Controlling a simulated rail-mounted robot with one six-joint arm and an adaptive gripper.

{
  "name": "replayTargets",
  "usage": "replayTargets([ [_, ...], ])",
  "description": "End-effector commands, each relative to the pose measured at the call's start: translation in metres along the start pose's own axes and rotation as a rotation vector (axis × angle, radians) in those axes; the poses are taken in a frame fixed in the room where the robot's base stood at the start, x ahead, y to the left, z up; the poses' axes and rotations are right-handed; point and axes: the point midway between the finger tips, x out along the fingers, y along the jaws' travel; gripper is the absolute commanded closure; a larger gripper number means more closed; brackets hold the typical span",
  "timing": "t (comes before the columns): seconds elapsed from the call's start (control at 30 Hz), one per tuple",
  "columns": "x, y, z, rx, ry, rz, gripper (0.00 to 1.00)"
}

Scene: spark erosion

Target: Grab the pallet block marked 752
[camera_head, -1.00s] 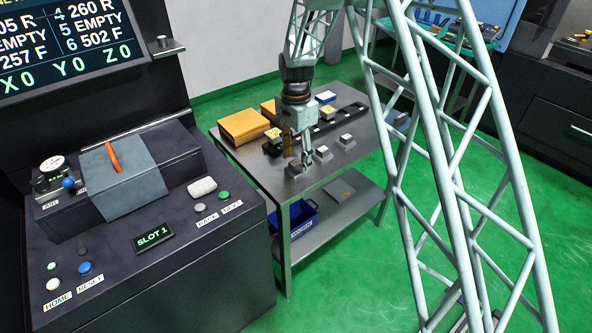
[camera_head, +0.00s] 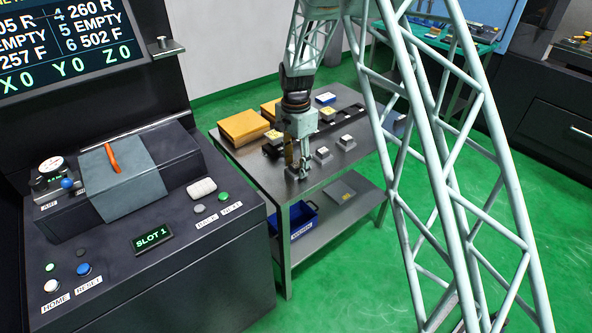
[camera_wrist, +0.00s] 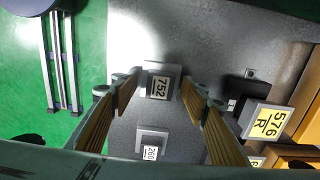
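The pallet block marked 752 (camera_wrist: 161,85) is a grey square block with a white label, standing on the steel table (camera_wrist: 215,55). In the wrist view it sits between the tips of my gripper (camera_wrist: 160,92), with a finger on each side. The fingers are apart, and I see no clear contact with the block. In the head view my gripper (camera_head: 299,170) points down at the table's near edge and largely covers the block there.
A grey block marked 260 (camera_wrist: 151,143) stands close by. A control console (camera_head: 150,235) with buttons and a screen stands left of the table. A blue bin (camera_head: 303,222) is on the lower shelf.

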Motion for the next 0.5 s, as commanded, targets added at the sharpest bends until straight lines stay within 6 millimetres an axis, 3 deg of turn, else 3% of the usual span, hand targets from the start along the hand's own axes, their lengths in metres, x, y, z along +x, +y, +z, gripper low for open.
replayTargets([
  [0.23,0.0,0.0,0.0,0.0,0.0,0.0,0.82],
  [0.5,-0.0007,-0.0003,-0.0001,0.0,0.0,-0.001,0.83],
])
